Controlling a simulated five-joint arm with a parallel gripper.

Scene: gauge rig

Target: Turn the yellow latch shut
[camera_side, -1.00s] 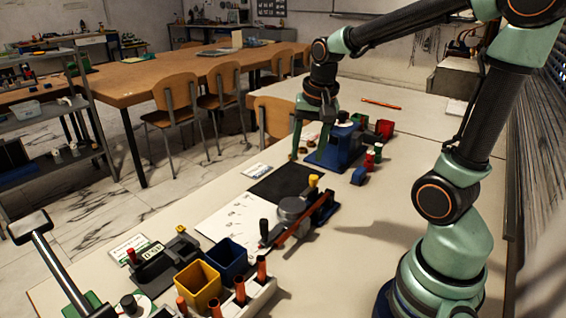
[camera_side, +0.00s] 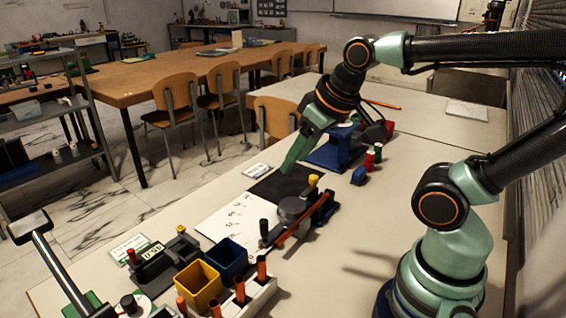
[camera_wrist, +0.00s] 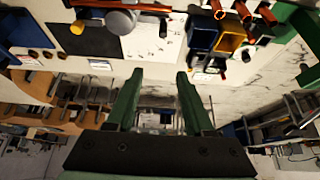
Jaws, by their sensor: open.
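A small yellow knob (camera_side: 313,180) stands at the far end of a dark fixture with a grey round drum (camera_side: 293,208) and an orange-red bar (camera_side: 300,221). Another small yellow piece (camera_side: 181,229) sits on the dark device with a digital display (camera_side: 152,251). I cannot tell which is the latch, or how far it is turned. My gripper (camera_side: 287,168) is tilted above the black mat (camera_side: 270,196), left of the yellow knob and apart from it. In the wrist view my gripper (camera_wrist: 157,78) is open and empty, and the yellow knob (camera_wrist: 77,27) lies at upper left.
A blue bin (camera_side: 228,258) and a yellow bin (camera_side: 198,287) stand near the front, beside a white rack (camera_side: 262,292) of orange-red handles. A blue stand (camera_side: 333,150) and red and green spools (camera_side: 371,158) are behind.

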